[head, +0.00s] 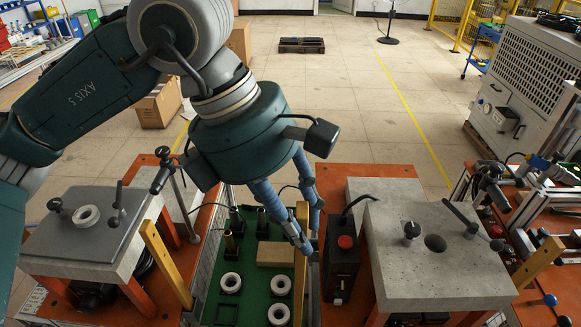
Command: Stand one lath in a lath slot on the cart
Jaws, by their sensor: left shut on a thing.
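My left gripper (307,246) reaches down from above, over the right edge of the green cart top (255,285). It is shut on a narrow wooden lath (301,272), which stands roughly upright between the blue-grey fingers. The lath's lower end is hard to make out, so I cannot tell whether it sits in a slot. Another lath (166,265) leans against the left grey block, and one more lath (538,262) leans at the right block. My right gripper is not in view.
A black box with a red button (341,272) stands close right of the gripper. Grey blocks (430,270) flank the cart.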

